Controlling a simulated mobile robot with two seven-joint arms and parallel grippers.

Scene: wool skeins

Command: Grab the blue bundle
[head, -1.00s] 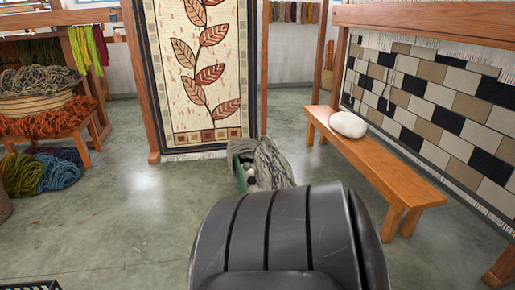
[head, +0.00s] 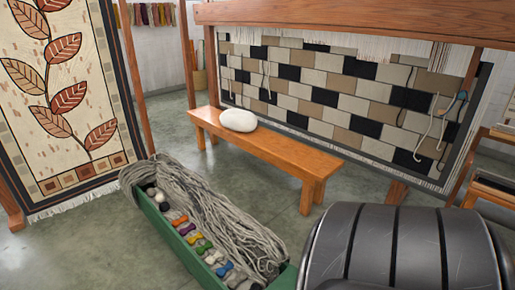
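A long green box (head: 165,231) lies on the floor at the lower middle of the head view. A row of small coloured bundles lies in it. The box's near end runs toward the bottom edge. Neither of my grippers shows.
A wooden bench (head: 270,150) with a white rounded stone-like thing (head: 238,120) stands behind the box. A loom with a checked weave (head: 350,100) is behind the bench. A leaf-pattern rug (head: 62,100) hangs at left. Floor (head: 95,250) left of the box is clear.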

